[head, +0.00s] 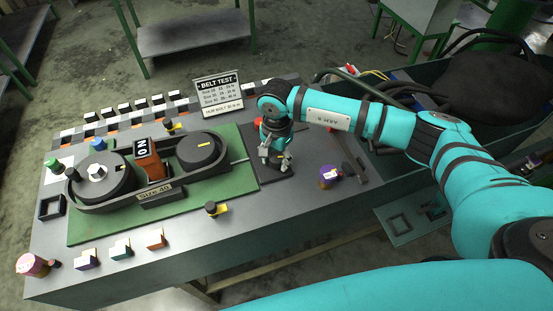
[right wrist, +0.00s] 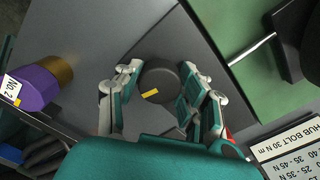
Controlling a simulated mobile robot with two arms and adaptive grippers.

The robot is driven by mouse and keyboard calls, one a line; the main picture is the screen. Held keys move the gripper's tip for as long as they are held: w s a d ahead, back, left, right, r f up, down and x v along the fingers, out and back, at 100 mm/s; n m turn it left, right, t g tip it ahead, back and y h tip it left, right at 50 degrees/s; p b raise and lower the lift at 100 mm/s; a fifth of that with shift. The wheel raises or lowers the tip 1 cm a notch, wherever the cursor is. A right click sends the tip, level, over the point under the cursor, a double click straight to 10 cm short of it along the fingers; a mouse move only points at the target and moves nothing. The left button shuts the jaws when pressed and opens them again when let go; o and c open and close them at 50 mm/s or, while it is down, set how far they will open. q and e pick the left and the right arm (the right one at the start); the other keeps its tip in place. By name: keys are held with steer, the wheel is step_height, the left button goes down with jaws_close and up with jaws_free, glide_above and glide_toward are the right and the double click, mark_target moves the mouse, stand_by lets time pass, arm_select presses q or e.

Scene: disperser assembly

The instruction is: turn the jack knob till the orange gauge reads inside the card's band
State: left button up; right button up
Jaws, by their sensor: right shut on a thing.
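My right gripper (head: 274,158) is shut around a dark round knob (right wrist: 160,80) with a yellow mark, at the right end of the bench. In the right wrist view its two fingers (right wrist: 158,100) lie on either side of this knob. The orange gauge (head: 152,166) stands between two dark pulleys and has a black display with white characters that look like "0 N". A plate in front of it reads "Size 40" (head: 156,192). The BELT TEST card (head: 218,90) stands at the back, and its band lines are small. My left gripper is not in view.
The pulleys (head: 103,178) and belt sit on a green mat (head: 100,228). A thin rod (right wrist: 250,48) sticks out toward the knob. A purple part (head: 327,182) stands just right of the gripper. Small blocks (head: 120,249) line the front edge.

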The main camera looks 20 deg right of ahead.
steer(key=m+b, duration=0.5)
steer(key=m, duration=0.1)
steer(key=shift+f+b, duration=0.15)
steer(key=shift+b, duration=0.25)
steer(key=m+b, duration=0.3)
steer(key=shift+m, duration=0.4)
steer(key=m+b, duration=0.2)
steer(key=m, duration=0.1)
steer(key=shift+m+b, duration=0.3)
steer(key=m+b, duration=0.2)
steer(key=m, duration=0.1)
steer(key=shift+m, duration=0.3)
steer(key=m+b, duration=0.2)
steer(key=m, duration=0.1)
steer(key=shift+m, duration=0.3)
steer(key=m, duration=0.2)
steer(key=m+b, duration=0.1)
steer(key=shift+r+m, duration=0.2)
steer(key=shift+m, duration=0.2)
steer(key=m+b, duration=0.1)
steer(key=m, duration=0.2)
steer(key=shift+m+b, duration=0.3)
steer(key=m+b, duration=0.1)
steer(key=m, duration=0.3)
steer(key=shift+w+r, duration=0.1)
steer(key=m, duration=0.9)
steer(key=shift+m, duration=2.1)
steer(key=shift+r, duration=0.1)
